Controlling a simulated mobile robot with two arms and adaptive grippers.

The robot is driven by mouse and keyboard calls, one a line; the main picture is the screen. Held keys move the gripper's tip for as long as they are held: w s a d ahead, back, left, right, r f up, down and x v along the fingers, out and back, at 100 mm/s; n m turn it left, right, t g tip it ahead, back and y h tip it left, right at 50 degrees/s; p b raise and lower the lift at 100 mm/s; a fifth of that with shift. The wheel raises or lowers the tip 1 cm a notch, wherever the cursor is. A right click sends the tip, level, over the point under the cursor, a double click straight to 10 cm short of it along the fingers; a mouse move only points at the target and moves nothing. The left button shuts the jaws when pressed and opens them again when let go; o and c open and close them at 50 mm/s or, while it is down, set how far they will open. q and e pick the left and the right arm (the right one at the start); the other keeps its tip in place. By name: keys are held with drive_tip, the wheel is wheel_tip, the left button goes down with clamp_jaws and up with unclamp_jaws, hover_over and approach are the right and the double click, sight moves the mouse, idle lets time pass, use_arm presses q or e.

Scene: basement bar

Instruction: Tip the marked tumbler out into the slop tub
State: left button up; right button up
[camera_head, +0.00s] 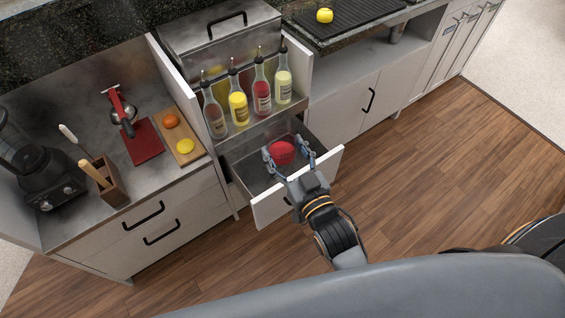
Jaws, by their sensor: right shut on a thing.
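A red rounded object (282,151) sits between the fingers of my right gripper (287,155), which is shut on it. It may be the tumbler, but I see no clear mark on it, and its lower part is hidden. My right gripper holds it over an open drawer (251,170) with a metal-lined inside. I cannot tell whether the object touches the drawer floor. No separate slop tub can be made out; the drawer's metal lining may be it. My left gripper is not in view.
Several pour-spout bottles (238,105) stand on a shelf just behind the drawer. The drawer front (272,208) juts out over the wooden floor.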

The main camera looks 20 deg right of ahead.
use_arm(q)
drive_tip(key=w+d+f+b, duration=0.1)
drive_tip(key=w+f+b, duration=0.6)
drive_tip(key=b, duration=0.7)
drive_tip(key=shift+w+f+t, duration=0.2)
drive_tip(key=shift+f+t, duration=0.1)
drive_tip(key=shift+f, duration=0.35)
use_arm(e)
drive_tip(key=w+a+f+n+y, duration=0.1)
drive_tip(key=w+a+f, duration=0.2)
drive_tip(key=f, duration=0.8)
drive_tip(key=w+a+f+n+g+y, duration=0.1)
drive_tip(key=w+a+f, duration=0.3)
drive_tip(key=w+f, duration=0.4)
wheel_tip(320, 180, down, 3)
drive_tip(key=shift+w+r+y, duration=0.15)
drive_tip(key=shift+w+y, duration=0.05)
drive_tip(key=shift+y, duration=0.6)
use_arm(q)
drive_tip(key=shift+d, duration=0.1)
use_arm(e)
drive_tip(key=shift+d+r, duration=0.15)
